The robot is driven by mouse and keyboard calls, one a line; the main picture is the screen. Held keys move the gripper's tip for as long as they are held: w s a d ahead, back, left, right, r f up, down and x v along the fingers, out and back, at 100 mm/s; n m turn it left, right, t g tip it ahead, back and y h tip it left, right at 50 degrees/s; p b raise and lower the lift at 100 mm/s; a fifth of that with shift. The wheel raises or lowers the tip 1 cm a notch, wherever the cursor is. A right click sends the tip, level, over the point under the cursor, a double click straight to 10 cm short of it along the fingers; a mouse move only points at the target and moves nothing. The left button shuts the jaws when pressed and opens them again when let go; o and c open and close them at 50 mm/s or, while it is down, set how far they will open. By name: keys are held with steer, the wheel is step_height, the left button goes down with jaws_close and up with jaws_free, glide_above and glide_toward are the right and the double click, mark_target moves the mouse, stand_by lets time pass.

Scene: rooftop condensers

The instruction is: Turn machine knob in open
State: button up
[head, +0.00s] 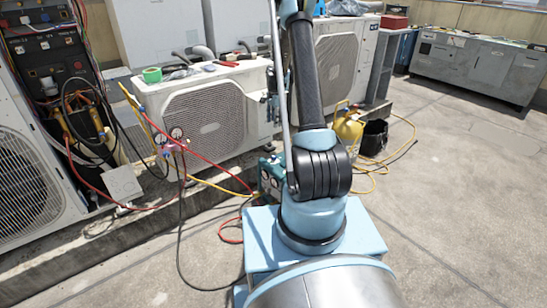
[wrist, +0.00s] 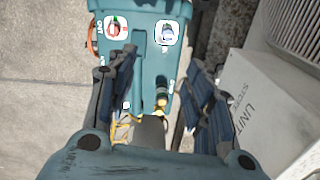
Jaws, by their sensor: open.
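The teal machine (wrist: 140,60) fills the upper middle of the wrist view, with a red-marked knob (wrist: 113,29) on the left and a blue-marked knob (wrist: 168,33) on the right, each on a white patch. Lettering beside the red knob seems to read OUT; I cannot read a label for the blue one. My gripper (wrist: 156,70) is open, its two dark fingers pointing at the machine below the knobs, with nothing visibly held between them.
A grey box (wrist: 265,105) with lettering stands right of my gripper in the wrist view. In the head view, red and yellow hoses run from a gauge set (head: 173,140) towards the machine. A yellow cylinder (head: 348,128) stands to its right. Open concrete floor (head: 460,190) lies right.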

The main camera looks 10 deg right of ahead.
steer(key=m, duration=0.1)
glide_above(274, 156)
step_height(274, 156, down, 8)
step_height(274, 156, down, 17)
steer(key=shift+a+r, duration=0.1)
steer(key=shift+r, duration=0.05)
stand_by(0.5)
steer(key=c, duration=1)
